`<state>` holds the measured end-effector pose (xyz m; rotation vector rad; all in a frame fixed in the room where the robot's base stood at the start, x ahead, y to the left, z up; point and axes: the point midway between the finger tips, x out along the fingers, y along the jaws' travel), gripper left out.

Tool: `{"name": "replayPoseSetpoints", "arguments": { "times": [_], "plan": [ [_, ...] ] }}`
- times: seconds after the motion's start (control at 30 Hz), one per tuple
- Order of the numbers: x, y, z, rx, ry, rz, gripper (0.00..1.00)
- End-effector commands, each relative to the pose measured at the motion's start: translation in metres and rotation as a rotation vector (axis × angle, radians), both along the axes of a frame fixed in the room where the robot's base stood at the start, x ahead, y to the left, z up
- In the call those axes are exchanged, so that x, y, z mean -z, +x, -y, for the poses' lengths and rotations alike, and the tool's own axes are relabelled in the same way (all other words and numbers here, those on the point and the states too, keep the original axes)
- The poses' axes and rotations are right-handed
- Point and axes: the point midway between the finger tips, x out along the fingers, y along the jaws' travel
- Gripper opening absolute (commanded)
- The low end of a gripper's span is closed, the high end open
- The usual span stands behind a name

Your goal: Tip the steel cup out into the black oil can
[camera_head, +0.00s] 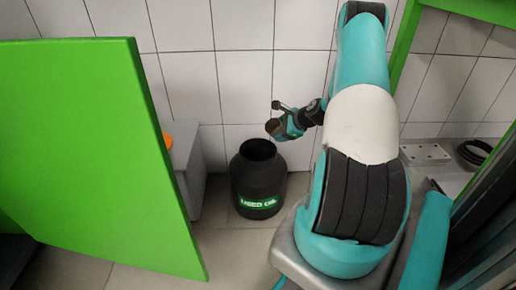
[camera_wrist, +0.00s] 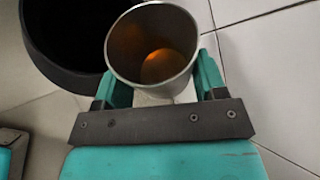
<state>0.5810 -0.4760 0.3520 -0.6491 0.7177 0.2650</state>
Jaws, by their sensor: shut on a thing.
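The steel cup (camera_wrist: 153,85) is between the two teal fingers of my gripper (camera_wrist: 160,85) in the wrist view. The gripper is shut on it. Amber liquid shows inside the cup. The black oil can (camera_head: 258,180) stands on the floor with a green "USED OIL" label and an open mouth. In the head view my gripper (camera_head: 284,122) is above the can and a little to its right. In the wrist view the can's dark mouth (camera_wrist: 75,30) is beside and partly behind the cup, at upper left. The cup is small and hard to make out in the head view.
A large green panel (camera_head: 90,150) fills the left side. A grey box (camera_head: 186,165) with an orange thing (camera_head: 167,141) stands between it and the can. The white tiled wall (camera_head: 235,60) is behind. A grey surface with a black coil (camera_head: 474,152) is at right.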

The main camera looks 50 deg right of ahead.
Motion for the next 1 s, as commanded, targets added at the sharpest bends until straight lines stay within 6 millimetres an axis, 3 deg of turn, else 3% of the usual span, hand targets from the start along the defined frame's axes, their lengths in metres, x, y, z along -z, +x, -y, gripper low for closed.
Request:
{"name": "replayPoseSetpoints", "arguments": {
  "times": [0.23, 1.0],
  "plan": [
    [-0.0082, 0.0022, -0.0045, -0.001, -0.134, -0.047, 0.39],
    [0.0008, 0.0027, -0.0066, 0.000, -0.299, -0.107, 0.39]
  ]
}}
